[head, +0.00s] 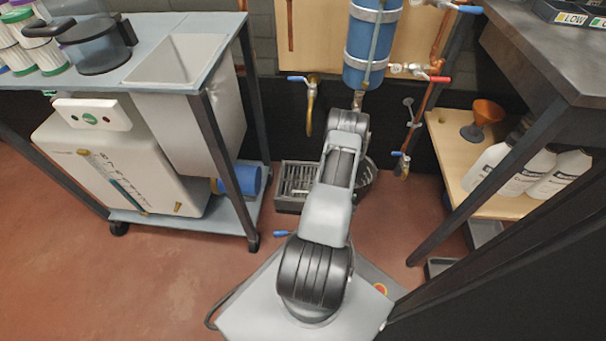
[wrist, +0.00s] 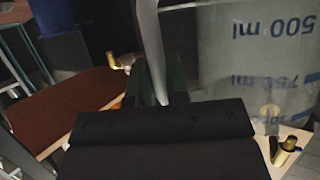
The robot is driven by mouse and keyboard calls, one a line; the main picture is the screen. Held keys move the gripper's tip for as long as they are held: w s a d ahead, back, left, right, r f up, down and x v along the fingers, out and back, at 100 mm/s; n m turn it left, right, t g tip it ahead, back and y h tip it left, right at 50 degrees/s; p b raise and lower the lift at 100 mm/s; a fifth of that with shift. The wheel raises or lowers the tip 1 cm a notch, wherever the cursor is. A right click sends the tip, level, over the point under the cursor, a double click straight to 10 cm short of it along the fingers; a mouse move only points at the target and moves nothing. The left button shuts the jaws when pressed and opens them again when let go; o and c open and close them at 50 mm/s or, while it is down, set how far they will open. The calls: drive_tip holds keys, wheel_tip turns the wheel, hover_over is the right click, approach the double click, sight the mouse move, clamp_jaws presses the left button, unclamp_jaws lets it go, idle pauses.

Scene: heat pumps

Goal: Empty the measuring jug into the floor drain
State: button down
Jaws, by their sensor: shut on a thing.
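The clear measuring jug (wrist: 262,70) fills the right of the wrist view, its blue marks 500 ml and 750 ml reading upside down. My gripper (wrist: 158,100) is shut on its pale handle (wrist: 151,50). In the head view my arm hides the gripper and most of the jug; a dark, see-through curved part of it (head: 368,180) shows right of the arm, low by the wall. The floor drain (head: 296,183), a grey grate in a dark frame, lies just left of my arm, partly hidden.
A blue cylinder (head: 371,45) and copper pipes with valves (head: 408,125) stand close above and right of the arm. A cart with a sink (head: 178,60) is at left. A wooden shelf (head: 455,150) holds white bottles and an orange funnel at right. Floor at front left is clear.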

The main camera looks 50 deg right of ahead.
drive_tip(key=shift+w+r+n+p, duration=0.2)
drive_tip(key=shift+r+p, duration=0.1)
drive_tip(key=shift+r, duration=0.15)
drive_tip(key=shift+w+r+n+p, duration=0.2)
drive_tip(key=shift+r+p, duration=0.1)
drive_tip(key=shift+r, duration=0.1)
drive_tip(key=shift+w+r+n+g+p, duration=0.6)
drive_tip(key=shift+w+r+g+p, duration=0.15)
drive_tip(key=shift+p, duration=0.25)
drive_tip(key=shift+w+d+r+n+g+p, duration=0.1)
drive_tip(key=shift+w+r+n+g+p, duration=0.55)
drive_tip(key=shift+w, duration=0.3)
drive_tip(key=shift+w+d+r+n+g+p, duration=0.1)
drive_tip(key=shift+w+r+n+g+p, duration=0.15)
drive_tip(key=shift+w+n+g, duration=0.6)
drive_tip(key=shift+w+d+r+n+g+p, duration=0.15)
drive_tip(key=shift+w+r+n, duration=0.3)
drive_tip(key=shift+w, duration=0.9)
drive_tip(key=shift+w+n+g+b, duration=0.4)
drive_tip(key=shift+w+n+g, duration=0.3)
drive_tip(key=shift+w, duration=0.3)
drive_tip(key=shift+w+r+n+g+b, duration=0.1)
drive_tip(key=shift+w+n+g+b, duration=0.4)
drive_tip(key=shift+w+n, duration=0.4)
